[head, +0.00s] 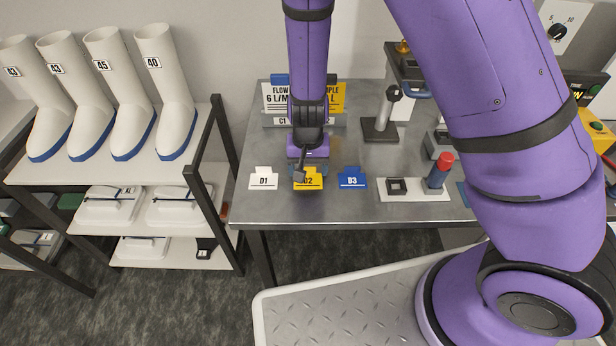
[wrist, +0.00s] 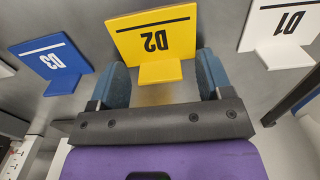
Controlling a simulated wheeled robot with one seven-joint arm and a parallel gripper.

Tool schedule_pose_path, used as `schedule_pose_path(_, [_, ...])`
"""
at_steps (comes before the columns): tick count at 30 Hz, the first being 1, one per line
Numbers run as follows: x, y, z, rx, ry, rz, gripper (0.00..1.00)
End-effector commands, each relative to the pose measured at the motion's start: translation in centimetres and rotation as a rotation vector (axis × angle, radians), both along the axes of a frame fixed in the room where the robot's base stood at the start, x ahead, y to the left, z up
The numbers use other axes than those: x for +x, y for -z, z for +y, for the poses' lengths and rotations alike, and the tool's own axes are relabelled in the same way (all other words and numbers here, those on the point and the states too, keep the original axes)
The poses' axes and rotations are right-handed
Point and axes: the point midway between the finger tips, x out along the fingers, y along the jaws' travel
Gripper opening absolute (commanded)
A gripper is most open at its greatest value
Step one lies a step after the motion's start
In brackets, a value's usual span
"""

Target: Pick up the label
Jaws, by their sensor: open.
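Three labels stand in a row near the front edge of the metal bench. The white label D1 (head: 263,181) is at left, the yellow label D2 (head: 315,182) in the middle and the blue label D3 (head: 352,180) at right. My gripper (head: 303,172) is over D2 and hides part of it. In the wrist view, my open gripper (wrist: 160,80) has a fingertip on each side of the small yellow tab of D2 (wrist: 155,38). D3 (wrist: 52,62) and D1 (wrist: 283,30) stand apart on either side.
Behind the labels are sign boards (head: 340,97). A bench stand (head: 381,128) and a white plate with a red-topped post (head: 437,175) are to the right. A rack with white boots (head: 118,95) stands left of the bench (head: 270,213).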

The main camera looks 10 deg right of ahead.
Motion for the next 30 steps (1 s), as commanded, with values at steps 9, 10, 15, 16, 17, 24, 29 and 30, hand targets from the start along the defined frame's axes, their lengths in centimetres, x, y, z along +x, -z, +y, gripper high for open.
schedule_pose_path(9, [0.0,0.0,0.0,0.0,0.0,0.0,0.24])
schedule_pose_path(10, [0.0,0.0,0.0,0.0,0.0,0.0,0.21])
schedule_pose_path(15, [0.0,0.0,0.0,0.0,0.0,0.0,0.2])
schedule_pose_path(16, [0.0,0.0,0.0,0.0,0.0,0.0,0.2])
schedule_pose_path(17, [0.0,0.0,0.0,0.0,0.0,0.0,0.2])
schedule_pose_path(24, [0.1,-0.3,-0.2,0.0,0.001,0.0,0.2])
schedule_pose_path(29, [0.4,-1.0,-0.9,0.001,0.003,-0.001,0.2])
schedule_pose_path(30, [0.4,-1.2,-1.1,0.001,0.003,-0.001,0.2])
